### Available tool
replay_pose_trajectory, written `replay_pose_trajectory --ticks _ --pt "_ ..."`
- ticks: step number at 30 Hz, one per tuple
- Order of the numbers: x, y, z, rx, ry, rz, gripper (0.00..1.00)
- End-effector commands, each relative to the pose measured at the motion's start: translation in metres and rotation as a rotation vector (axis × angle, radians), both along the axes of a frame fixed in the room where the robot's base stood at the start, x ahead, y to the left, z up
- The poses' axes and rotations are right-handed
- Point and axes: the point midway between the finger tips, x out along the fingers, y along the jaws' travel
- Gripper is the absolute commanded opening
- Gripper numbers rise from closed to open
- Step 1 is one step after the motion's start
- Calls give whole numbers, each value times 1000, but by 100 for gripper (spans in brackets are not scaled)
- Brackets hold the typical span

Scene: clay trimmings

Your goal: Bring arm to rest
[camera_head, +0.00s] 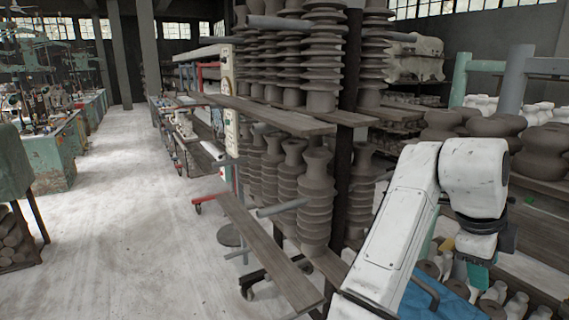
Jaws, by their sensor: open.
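My white arm (405,215) rises from the bottom right and bends over at the elbow. Its forearm hangs down, ending in a dark wrist and my gripper (478,272). My gripper points downward at the lower right, above a blue surface (430,302) and small pale clay pieces. I see nothing held in it. Its fingertips are small and partly lost against the background.
A rack with wooden shelves (275,113) of ribbed clay insulators (317,200) stands close to the left of my arm. A plank (268,252) juts out low. Large clay forms (545,150) sit at the right. A pale floor aisle (115,220) is clear at the left.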

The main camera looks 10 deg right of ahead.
Motion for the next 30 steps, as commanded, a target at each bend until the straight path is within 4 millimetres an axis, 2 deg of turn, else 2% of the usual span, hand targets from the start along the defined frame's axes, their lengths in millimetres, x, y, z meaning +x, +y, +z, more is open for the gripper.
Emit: replay_pose_trajectory --ticks 8,12,17,23,30 --pt "-8 -23 -33 -133 65 273 49" --pt "-14 -32 -60 -231 142 526 49" --pt "-21 -30 -96 -327 249 856 49" --pt "-39 -7 -149 -404 384 1295 49" --pt "-79 49 -218 -435 478 1841 49"
